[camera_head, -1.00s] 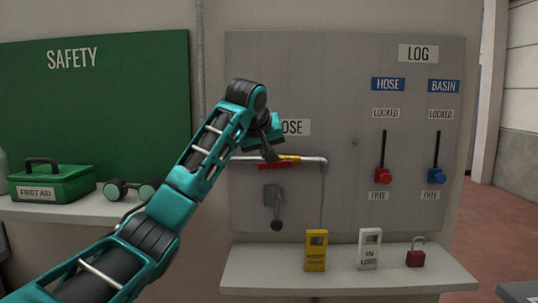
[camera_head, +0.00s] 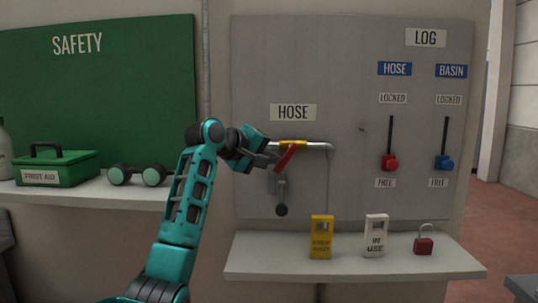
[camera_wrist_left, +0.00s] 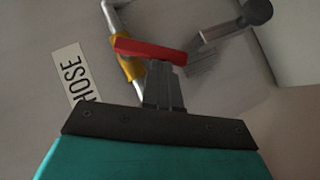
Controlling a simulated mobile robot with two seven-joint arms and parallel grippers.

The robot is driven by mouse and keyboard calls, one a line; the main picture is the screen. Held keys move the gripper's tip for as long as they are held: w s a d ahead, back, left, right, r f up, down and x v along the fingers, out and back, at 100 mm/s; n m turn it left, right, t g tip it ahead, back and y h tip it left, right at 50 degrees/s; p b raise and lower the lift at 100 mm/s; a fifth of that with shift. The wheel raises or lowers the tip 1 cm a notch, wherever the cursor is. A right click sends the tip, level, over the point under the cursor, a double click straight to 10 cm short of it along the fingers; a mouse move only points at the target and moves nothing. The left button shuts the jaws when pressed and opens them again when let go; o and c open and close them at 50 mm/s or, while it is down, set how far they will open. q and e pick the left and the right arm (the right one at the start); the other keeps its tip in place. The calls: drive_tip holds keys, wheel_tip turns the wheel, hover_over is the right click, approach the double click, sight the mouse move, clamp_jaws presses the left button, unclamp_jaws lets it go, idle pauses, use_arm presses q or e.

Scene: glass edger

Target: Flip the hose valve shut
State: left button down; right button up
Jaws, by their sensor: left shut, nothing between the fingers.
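The hose valve has a yellow body (camera_head: 293,143) on a silver pipe under the HOSE label. Its red handle (camera_head: 286,157) slants down and left, at an angle to the pipe. My left gripper (camera_head: 275,160) is shut and empty, its fingertips at the handle's left side. In the left wrist view the shut fingers (camera_wrist_left: 163,85) reach up to the red handle (camera_wrist_left: 150,51), close against it; whether they touch is hard to tell. The yellow body (camera_wrist_left: 131,68) is partly hidden behind the handle there. My right gripper is not in view.
A grey lever with a dark knob (camera_head: 281,210) hangs just below the valve. The shelf (camera_head: 345,267) below holds a yellow tag (camera_head: 321,237), a white tag (camera_head: 375,236) and a red padlock (camera_head: 424,245). Red and blue sliders (camera_head: 390,162) are right, clear of my arm.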

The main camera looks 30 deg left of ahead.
sight(284, 166)
use_arm(q)
drive_tip(key=t, duration=0.1)
drive_tip(key=f+n+t+h, duration=0.1)
drive_tip(key=d+f+n, duration=0.1)
drive_tip(key=shift+w+f+t+h+b, duration=0.15)
drive_tip(key=shift+w+t+h+b, duration=0.15)
drive_tip(key=shift+t, duration=0.1)
drive_tip(key=shift+w+d+f+n+t, duration=0.15)
drive_tip(key=shift+n+t, duration=0.25)
drive_tip(key=shift+n, duration=0.1)
drive_tip(key=shift+w+d+f+n+t, duration=0.1)
drive_tip(key=shift+d+f+n+t, duration=0.05)
drive_tip(key=shift+n+t, duration=0.3)
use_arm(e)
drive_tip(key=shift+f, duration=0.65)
use_arm(q)
drive_tip(key=shift+h, duration=0.3)
